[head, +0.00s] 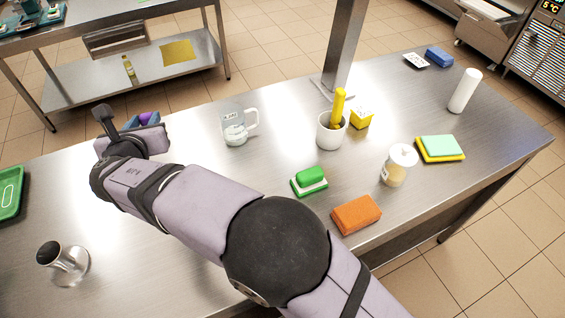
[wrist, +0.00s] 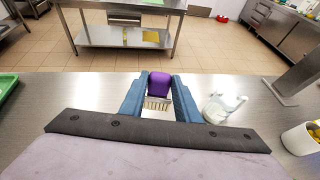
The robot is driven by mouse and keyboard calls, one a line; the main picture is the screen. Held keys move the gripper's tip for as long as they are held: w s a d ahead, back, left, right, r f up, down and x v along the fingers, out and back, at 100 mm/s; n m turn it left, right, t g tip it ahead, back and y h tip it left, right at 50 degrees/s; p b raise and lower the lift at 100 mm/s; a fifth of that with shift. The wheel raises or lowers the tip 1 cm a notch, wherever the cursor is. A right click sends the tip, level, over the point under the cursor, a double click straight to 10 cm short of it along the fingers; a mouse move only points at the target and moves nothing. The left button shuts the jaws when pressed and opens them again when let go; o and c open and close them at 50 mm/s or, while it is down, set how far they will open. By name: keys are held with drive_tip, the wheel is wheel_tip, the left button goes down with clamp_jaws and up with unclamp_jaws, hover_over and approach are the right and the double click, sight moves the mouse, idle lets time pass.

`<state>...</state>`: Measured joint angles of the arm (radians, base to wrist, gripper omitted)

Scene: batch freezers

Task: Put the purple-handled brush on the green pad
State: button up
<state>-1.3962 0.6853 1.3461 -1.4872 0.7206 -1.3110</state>
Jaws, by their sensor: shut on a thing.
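My gripper (wrist: 161,92) is shut on the purple-handled brush (wrist: 158,84), with the purple block between the two blue fingers and pale bristles showing on the near side. In the head view the brush (head: 148,118) is mostly hidden by my gripper (head: 146,128) at the left back of the table. Whether the brush touches the table is hard to tell. A light green pad (head: 440,146) lies on a slightly larger yellow slab at the right of the table, far from my gripper. Nothing lies on the pad.
A glass mug (head: 236,130), a white cup (head: 330,134) with a yellow-handled tool, a green brush (head: 310,181), an orange sponge (head: 356,214) and a lidded jar (head: 397,166) stand between gripper and pad. A white cylinder (head: 465,91) stands behind the pad. A metal post (head: 346,45) rises at the back.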

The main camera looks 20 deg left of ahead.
drive_tip(key=w+d+r+m+t+h+p, duration=0.1)
drive_tip(key=w+d+r+m+t+h, duration=0.15)
drive_tip(key=w+d+r, duration=0.8)
drive_tip(key=s+d+f+m+h, duration=0.1)
drive_tip(key=d+f+m+h, duration=0.2)
drive_tip(key=d, duration=0.6)
drive_tip(key=s+d+f+m+h, duration=0.1)
drive_tip(key=d+f+m+h, duration=0.2)
drive_tip(key=d, duration=0.5)
drive_tip(key=s+d+f+m+h, duration=0.1)
drive_tip(key=d+m+h, duration=0.3)
drive_tip(key=d, duration=0.5)
drive_tip(key=shift+n+g+h, duration=0.25)
drive_tip(key=shift+n+g, duration=0.2)
drive_tip(key=shift+w+a+f+p, duration=0.15)
drive_tip(key=shift+f+p, duration=0.3)
drive_tip(key=shift+f, duration=2.05)
drive_tip(key=shift+w+a+f+p, duration=0.15)
drive_tip(key=shift+f+p, duration=0.25)
drive_tip(key=shift+f, duration=2.05)
drive_tip(key=shift+f, duration=0.15)
drive_tip(key=o, duration=1)
drive_tip(key=shift+o, duration=0.2)
